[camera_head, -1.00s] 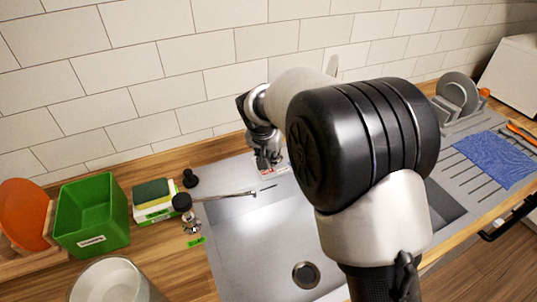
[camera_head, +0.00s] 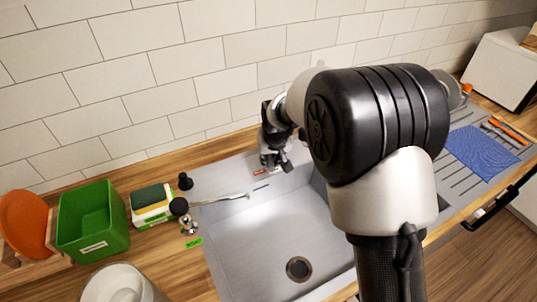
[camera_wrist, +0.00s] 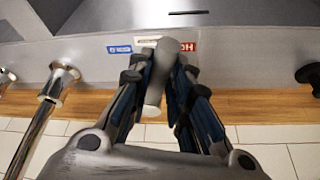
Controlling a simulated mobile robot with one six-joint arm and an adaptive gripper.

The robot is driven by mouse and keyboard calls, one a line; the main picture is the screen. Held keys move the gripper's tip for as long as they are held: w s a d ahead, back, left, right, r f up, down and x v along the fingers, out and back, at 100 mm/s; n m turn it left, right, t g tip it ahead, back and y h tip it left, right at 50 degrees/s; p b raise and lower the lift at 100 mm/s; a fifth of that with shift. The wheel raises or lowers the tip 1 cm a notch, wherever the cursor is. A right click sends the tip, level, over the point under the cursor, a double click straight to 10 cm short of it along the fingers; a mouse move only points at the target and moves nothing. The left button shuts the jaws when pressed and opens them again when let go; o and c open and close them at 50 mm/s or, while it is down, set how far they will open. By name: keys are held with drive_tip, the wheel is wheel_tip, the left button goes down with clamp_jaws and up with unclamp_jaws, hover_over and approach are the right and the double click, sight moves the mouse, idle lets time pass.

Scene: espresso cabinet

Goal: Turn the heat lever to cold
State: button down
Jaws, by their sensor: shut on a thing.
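The heat lever (camera_wrist: 163,58) is a smooth grey rod in the wrist view, between the two dark fingers of my gripper (camera_wrist: 157,72). My gripper is shut on it. The lever's far end lies over the labels and leans slightly to the red side. A red HOT label (camera_wrist: 182,47) is just right of it, upside down; a blue label (camera_wrist: 119,49) is to its left. In the head view my gripper (camera_head: 273,164) is at the back rim of the sink, with the red label (camera_head: 259,172) just left of it. The lever and blue label cannot be made out there.
A chrome pipe (camera_wrist: 38,112) stands left in the wrist view. In the head view a thin tap spout (camera_head: 225,199) reaches over the sink (camera_head: 235,245). A green box (camera_head: 92,222) and a sponge (camera_head: 150,197) are left; a blue cloth (camera_head: 480,150) is right.

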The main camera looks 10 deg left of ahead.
drive_tip(key=c, duration=1.5)
unclamp_jaws()
drive_tip(key=shift+o, duration=0.2)
drive_tip(key=shift+s+r, duration=0.1)
drive_tip(key=shift+r, duration=0.25)
drive_tip(key=s+d, duration=0.4)
drive_tip(key=s, duration=0.7)
drive_tip(key=shift+s+d+r, duration=0.15)
drive_tip(key=shift+d+r, duration=0.05)
drive_tip(key=shift+d, duration=0.2)
drive_tip(key=shift+c, duration=0.3)
